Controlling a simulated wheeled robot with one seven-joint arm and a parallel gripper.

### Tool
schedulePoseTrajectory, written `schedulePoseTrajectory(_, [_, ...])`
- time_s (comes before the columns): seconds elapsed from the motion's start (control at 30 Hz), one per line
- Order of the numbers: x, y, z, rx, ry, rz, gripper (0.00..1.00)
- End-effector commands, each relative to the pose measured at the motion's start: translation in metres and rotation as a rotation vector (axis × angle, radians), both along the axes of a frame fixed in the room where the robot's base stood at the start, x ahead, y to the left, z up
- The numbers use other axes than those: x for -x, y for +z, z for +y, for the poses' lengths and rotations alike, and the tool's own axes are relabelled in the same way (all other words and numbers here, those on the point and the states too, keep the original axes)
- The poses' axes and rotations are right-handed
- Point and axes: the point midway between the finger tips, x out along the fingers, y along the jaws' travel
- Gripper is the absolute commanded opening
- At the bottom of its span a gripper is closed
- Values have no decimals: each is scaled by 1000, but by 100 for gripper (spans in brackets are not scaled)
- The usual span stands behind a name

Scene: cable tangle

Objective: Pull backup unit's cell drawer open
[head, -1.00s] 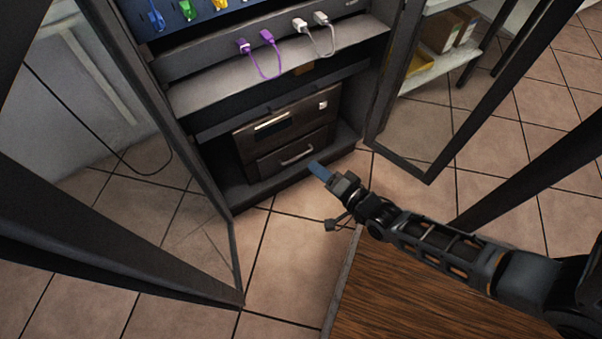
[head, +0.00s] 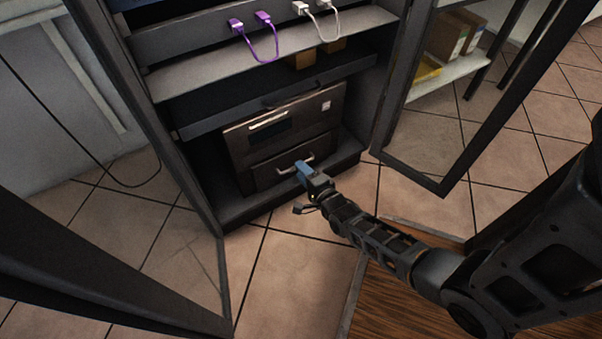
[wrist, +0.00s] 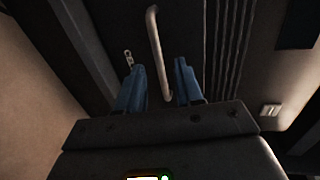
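The backup unit (head: 233,136) is a dark box with a small display at the bottom of the rack cabinet. Its cell drawer (head: 268,175) is the lower front panel, flush with the unit, with a pale bar handle (head: 287,169). My gripper (head: 301,166) is at the right part of that handle. In the wrist view, my gripper's two blue fingers (wrist: 158,84) are apart, and the handle (wrist: 156,45) runs down into the gap between them. I see a gap on both sides of the bar.
Open glass doors stand left (head: 190,200) and right (head: 440,120) of the cabinet. A wooden surface (head: 400,295) lies below my arm. Tiled floor (head: 290,260) in front of the unit is clear.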

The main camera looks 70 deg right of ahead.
Motion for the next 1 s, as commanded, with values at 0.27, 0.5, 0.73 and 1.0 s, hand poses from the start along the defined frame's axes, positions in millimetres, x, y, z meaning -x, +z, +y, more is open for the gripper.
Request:
schedulePoseTrajectory(0.27, [-11,-3,-8,1,0,1,36])
schedulePoseTrajectory(0.5, [-11,-3,-8,0,0,1,30])
schedulePoseTrajectory(0.73, [-11,-3,-8,1,0,1,8])
schedulePoseTrajectory(1.0, [-11,-3,-8,1,0,1,0])
